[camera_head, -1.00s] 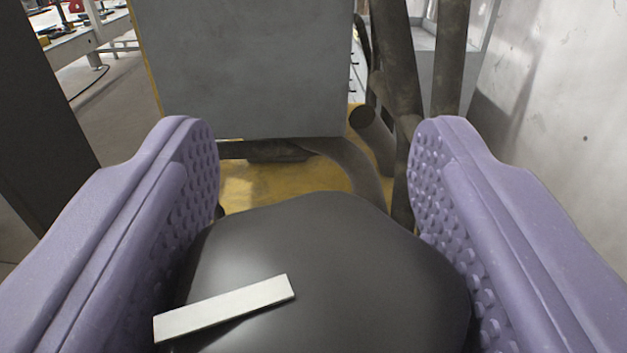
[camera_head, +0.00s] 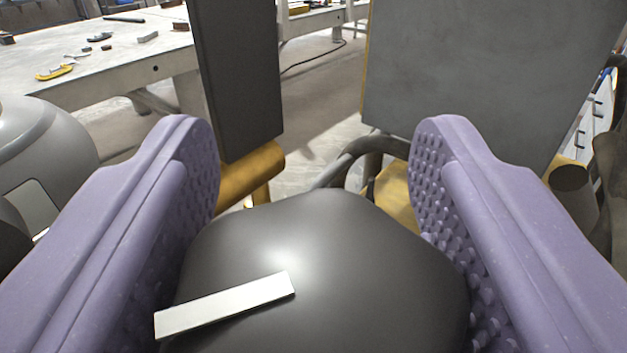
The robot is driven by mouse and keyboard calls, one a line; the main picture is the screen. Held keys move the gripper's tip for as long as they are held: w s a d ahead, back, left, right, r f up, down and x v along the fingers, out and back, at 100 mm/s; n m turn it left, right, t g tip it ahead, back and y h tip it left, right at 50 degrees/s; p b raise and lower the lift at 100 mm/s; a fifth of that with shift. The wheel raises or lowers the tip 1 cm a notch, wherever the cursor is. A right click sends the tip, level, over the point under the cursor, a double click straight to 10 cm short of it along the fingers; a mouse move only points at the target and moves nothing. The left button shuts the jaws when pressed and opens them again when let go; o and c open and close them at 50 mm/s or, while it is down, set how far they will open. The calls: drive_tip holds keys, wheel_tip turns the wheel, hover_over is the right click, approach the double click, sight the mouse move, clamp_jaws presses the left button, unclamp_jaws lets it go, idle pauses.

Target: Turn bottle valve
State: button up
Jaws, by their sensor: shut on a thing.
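My gripper (camera_head: 314,190) shows as two thick purple fingers with studded inner pads, one on each side of the picture. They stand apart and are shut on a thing. A smooth dark rounded body (camera_head: 320,235) with a white strip lies low between them. I cannot tell whether this body is the bottle valve or a part of my gripper. No contact between the pads and a valve can be made out. No other part that I can surely name as the bottle or its valve shows.
A large grey panel (camera_head: 480,80) stands ahead at the right, with dark pipes beside it. A dark upright slab (camera_head: 238,75) stands over a yellow tube (camera_head: 250,172). A rounded grey body (camera_head: 45,140) is at the left. A workbench (camera_head: 110,60) with tools stands behind; floor shows between.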

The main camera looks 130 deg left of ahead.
sight(273, 199)
idle(0.3)
drive_tip(key=o, duration=0.9)
drive_tip(key=shift+o, duration=0.2)
drive_tip(key=shift+r, duration=0.2)
drive_tip(key=r, duration=0.1)
drive_tip(key=s+r+p, duration=0.1)
drive_tip(key=r, duration=0.1)
drive_tip(key=shift+d+r, duration=0.15)
drive_tip(key=shift+r, duration=0.05)
drive_tip(key=s+d+r+p, duration=0.1)
drive_tip(key=s+d+p, duration=0.1)
drive_tip(key=s, duration=1.2)
drive_tip(key=shift+s+d, duration=0.3)
drive_tip(key=shift+d, duration=0.35)
